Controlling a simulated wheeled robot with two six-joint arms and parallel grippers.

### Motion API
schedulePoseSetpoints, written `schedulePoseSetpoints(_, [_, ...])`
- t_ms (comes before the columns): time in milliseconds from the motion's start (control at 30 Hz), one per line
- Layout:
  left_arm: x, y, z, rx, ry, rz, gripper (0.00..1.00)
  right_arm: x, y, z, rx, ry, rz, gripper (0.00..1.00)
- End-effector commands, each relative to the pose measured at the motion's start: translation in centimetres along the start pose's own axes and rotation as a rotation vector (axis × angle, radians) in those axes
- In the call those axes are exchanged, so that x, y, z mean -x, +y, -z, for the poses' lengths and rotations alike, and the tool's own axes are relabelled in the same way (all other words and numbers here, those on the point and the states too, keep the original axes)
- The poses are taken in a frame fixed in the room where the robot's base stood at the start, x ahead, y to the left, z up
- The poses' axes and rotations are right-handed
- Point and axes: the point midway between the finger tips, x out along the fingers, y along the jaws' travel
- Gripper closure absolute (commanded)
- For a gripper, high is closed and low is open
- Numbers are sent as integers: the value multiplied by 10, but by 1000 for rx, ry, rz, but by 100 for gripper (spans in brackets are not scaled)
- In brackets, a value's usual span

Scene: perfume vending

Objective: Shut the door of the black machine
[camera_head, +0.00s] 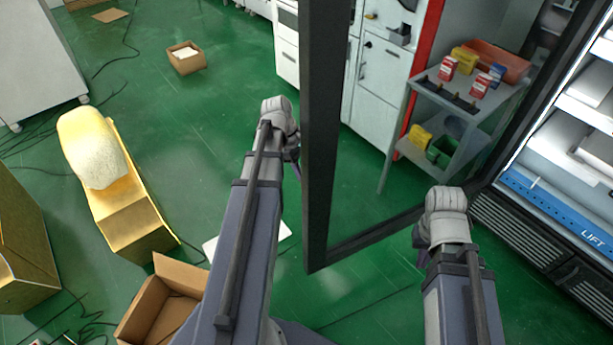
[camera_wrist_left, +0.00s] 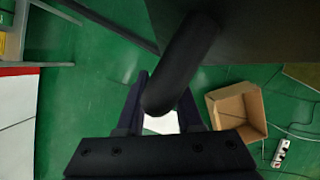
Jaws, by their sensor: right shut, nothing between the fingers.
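The black machine (camera_head: 530,232) stands at the right in the head view, with lit shelves and a blue strip reading LIFT. Its glass door, with a thick black frame (camera_head: 322,150), stands wide open, swung out toward me. My left arm reaches up along the left side of the frame's free edge. In the left wrist view, my left gripper (camera_wrist_left: 163,85) is open, with the dark rounded door handle (camera_wrist_left: 190,50) between or just over its fingers; contact is unclear. My right gripper (camera_head: 421,258) is shut and empty, low in front of the door's glass, mostly hidden by its wrist.
A grey cart (camera_head: 448,90) with boxes and bins is seen through the door's glass. White cabinets (camera_head: 384,80) stand behind. An open cardboard box (camera_head: 160,300) and a yellow crate-like block (camera_head: 128,215) lie on the green floor at left, with loose cables.

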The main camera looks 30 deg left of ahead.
Motion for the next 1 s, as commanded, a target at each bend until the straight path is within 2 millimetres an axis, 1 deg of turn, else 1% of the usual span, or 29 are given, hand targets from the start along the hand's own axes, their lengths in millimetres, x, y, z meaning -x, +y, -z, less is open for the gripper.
schedulePoseSetpoints(33, [0, 0, 0, 0, 0, 0, 72, 0, 0, 0, 0, 0, 0, 100])
schedulePoseSetpoints(200, [0, 0, 0, 0, 0, 0, 91, 0, 0, 0, 0, 0, 0, 100])
schedulePoseSetpoints(300, [0, 0, 0, 0, 0, 0, 100, 0, 0, 0, 0, 0, 0, 100])
schedulePoseSetpoints(1000, [0, 0, 0, 0, 0, 0, 100, 0, 0, 0, 0, 0, 0, 100])
